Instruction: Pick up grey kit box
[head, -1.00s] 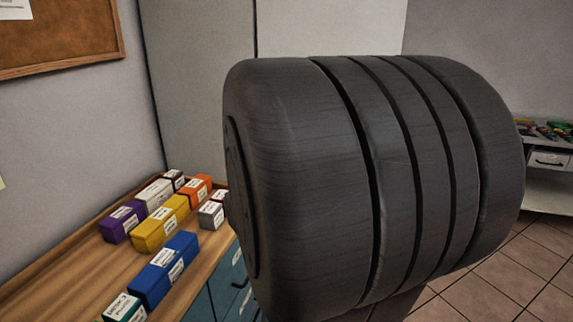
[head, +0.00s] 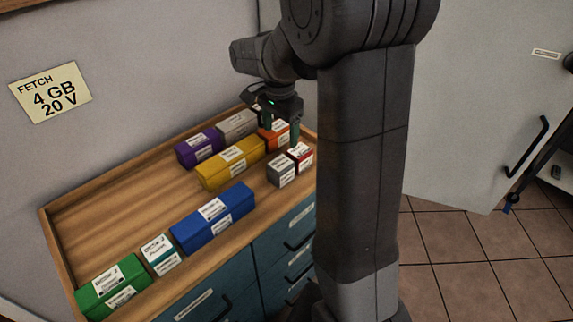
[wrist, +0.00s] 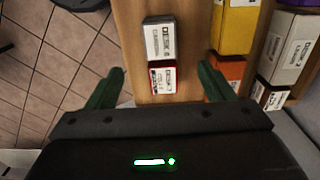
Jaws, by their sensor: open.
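A small grey kit box (head: 281,170) with white labels sits near the front right of the wooden top, beside a red box (head: 300,157). In the wrist view the grey box (wrist: 159,39) lies just beyond the red box (wrist: 162,77). A longer pale grey box (head: 237,126) stands farther back, beside the purple one; it also shows at the right of the wrist view (wrist: 292,48). My gripper (head: 280,128) is open and empty above the back right boxes. In the wrist view its green fingers (wrist: 161,73) spread to either side of the red box.
Orange (head: 274,136), yellow (head: 230,163), purple (head: 199,148) and blue (head: 213,217) boxes crowd the top. A green box (head: 113,287) and a teal-and-white box (head: 160,255) stand at front left. A raised wooden rim edges the back and left. The left middle is clear.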

